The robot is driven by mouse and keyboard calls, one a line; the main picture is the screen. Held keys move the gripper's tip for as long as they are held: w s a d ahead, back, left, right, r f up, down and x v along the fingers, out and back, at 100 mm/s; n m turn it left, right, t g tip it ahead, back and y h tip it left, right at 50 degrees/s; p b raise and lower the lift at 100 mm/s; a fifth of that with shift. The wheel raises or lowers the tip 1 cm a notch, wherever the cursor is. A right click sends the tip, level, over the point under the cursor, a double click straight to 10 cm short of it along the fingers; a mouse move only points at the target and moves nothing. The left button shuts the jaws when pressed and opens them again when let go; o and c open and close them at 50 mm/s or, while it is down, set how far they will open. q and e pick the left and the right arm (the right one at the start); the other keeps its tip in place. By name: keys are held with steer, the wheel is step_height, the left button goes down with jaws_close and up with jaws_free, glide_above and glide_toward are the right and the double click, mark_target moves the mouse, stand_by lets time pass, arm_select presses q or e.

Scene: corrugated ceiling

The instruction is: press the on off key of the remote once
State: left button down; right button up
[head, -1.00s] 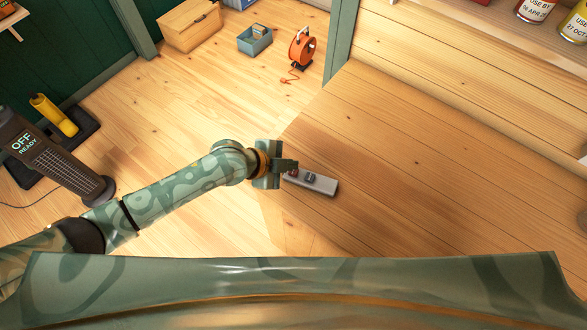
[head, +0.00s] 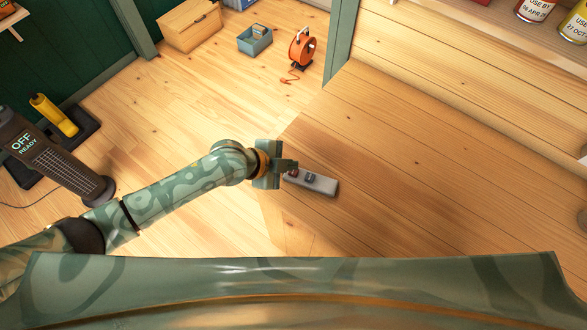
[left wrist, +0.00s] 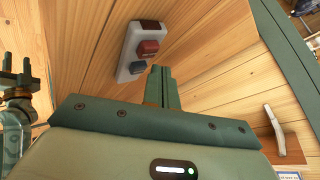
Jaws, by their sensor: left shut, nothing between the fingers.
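The remote (head: 318,184) is a light grey bar lying on the wooden worktop near its left corner. The keys carry no label that I can read. My left gripper (head: 292,165) is shut and empty, at the remote's left end in the head view. In the left wrist view its fingertips (left wrist: 160,70) are close beside the keys; I cannot tell whether they touch the remote. My right gripper is not in view.
A dark device (head: 50,155) at the left displays "OFF READY". An orange cable reel (head: 301,48), a blue-grey bin (head: 255,40) and a wooden box (head: 190,24) stand on the floor. The worktop (head: 420,170) right of the remote is clear. Cans (head: 535,10) stand on a shelf.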

mark_target(289, 173)
arm_select(q)
steer(key=shift+f, duration=0.15)
steer(key=shift+f+b, duration=0.25)
steer(key=shift+b, duration=0.05)
steer(key=shift+f+b, duration=0.3)
steer(key=shift+f, duration=0.1)
stand_by(0.8)
steer(key=shift+r, duration=0.1)
steer(key=shift+r+p, duration=0.75)
steer(key=shift+p, duration=0.05)
step_height(289, 173, up, 5)
steer(key=p, duration=0.4)
steer(key=shift+p, duration=0.35)
